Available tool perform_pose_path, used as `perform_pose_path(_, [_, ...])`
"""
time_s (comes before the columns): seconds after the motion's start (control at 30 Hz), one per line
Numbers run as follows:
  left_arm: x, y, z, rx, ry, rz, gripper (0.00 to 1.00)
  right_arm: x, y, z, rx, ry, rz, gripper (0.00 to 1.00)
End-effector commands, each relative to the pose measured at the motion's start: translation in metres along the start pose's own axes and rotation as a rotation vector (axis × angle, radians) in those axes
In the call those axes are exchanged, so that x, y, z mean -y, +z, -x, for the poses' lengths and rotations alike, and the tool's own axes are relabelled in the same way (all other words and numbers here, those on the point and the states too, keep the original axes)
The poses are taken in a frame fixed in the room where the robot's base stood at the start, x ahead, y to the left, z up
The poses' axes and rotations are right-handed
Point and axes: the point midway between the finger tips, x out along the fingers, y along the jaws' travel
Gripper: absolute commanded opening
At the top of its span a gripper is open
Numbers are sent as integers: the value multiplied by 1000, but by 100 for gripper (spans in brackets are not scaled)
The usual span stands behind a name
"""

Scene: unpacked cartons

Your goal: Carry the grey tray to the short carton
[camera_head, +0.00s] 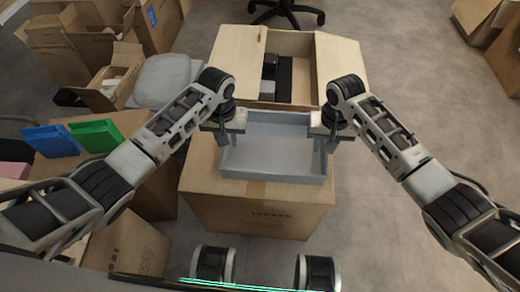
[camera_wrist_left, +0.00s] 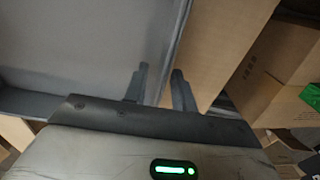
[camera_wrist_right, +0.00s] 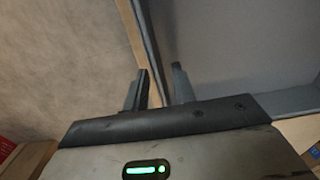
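The grey tray (camera_head: 272,166) is a shallow open box, empty, over the top of the front carton (camera_head: 258,208). I cannot tell whether it touches the carton. My left gripper (camera_head: 224,139) is at the tray's left wall, its fingers close on either side of it; the wall also shows in the left wrist view (camera_wrist_left: 174,38). My right gripper (camera_head: 326,142) is at the right wall in the same way, and that wall shows in the right wrist view (camera_wrist_right: 147,38). Which carton is the short one is unclear.
An open carton (camera_head: 238,52) with dark items inside stands just behind the tray. On the left are a grey cushion-like thing (camera_head: 163,78), a blue folder (camera_head: 50,141), a green folder (camera_head: 97,135) and more cartons. Bare floor (camera_head: 420,75) lies to the right.

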Motion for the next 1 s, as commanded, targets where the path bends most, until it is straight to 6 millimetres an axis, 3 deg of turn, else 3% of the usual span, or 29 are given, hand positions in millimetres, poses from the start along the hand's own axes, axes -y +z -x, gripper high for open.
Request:
perform_pose_path(0.23, [0, -1, 17, -3, 2, 0, 26, 0, 0, 0, 0, 0, 0, 26])
perform_pose_path(0.7, [0, -1, 107, -2, 1, 0, 26, 0, 0, 0, 0, 0, 0, 26])
perform_pose_path(0.87, [0, 0, 119, -1, 1, 0, 26, 0, 0, 1, -1, 0, 0, 26])
perform_pose_path(1.0, [0, 0, 121, 0, 0, 0, 26, 0, -1, 14, -3, -1, 0, 26])
